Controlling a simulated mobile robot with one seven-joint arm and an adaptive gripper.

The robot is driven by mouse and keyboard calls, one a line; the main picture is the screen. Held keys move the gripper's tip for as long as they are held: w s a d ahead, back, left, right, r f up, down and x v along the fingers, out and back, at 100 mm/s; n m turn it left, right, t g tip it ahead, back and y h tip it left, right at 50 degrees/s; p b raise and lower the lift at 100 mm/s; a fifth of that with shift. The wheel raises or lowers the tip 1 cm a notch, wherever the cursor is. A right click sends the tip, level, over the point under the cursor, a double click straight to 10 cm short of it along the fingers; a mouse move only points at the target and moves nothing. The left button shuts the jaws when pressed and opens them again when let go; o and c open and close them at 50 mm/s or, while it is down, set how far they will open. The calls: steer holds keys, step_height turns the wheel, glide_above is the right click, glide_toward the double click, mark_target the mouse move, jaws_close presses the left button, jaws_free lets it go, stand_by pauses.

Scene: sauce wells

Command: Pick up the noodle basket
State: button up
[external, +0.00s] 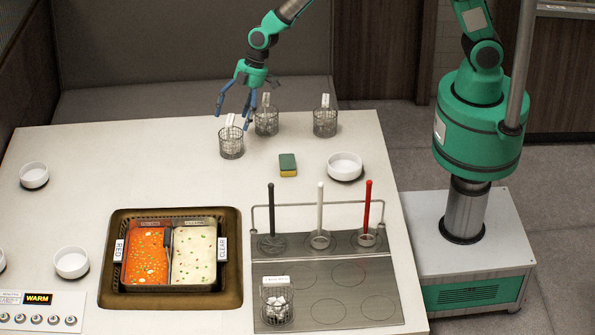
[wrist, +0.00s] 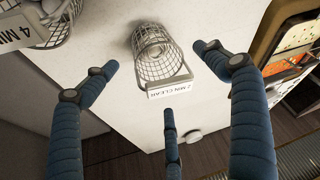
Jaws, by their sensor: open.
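Several wire noodle baskets with white label tags stand on the white table. In the external view, three are at the back: a left one (external: 231,146), a middle one (external: 266,122) and a right one (external: 325,123). A fourth basket (external: 277,303) with white pieces inside stands at the front. My gripper (external: 240,112) hangs open and empty close to the left and middle back baskets. In the wrist view, a basket tagged "2 MIN CLEAR" (wrist: 155,42) lies between the spread fingers of my gripper (wrist: 158,80), with no clear contact. Another basket (wrist: 52,22) tagged "4 MIN" is at upper left.
A green and yellow sponge (external: 288,165) and a white bowl (external: 345,166) are in front of the back baskets. A split pot (external: 173,288) of red and clear soup sits front left. A rail (external: 310,204) with red, white and black ladles stands front right.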

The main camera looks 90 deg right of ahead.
mark_target(231, 133)
steer(key=shift+x, duration=0.85)
steer(key=shift+f, duration=0.15)
steer(key=shift+b+x, duration=0.6)
steer(key=shift+x, duration=1.85)
steer(key=shift+w, duration=0.1)
steer(key=shift+c, duration=0.5)
steer(key=c, duration=1.3)
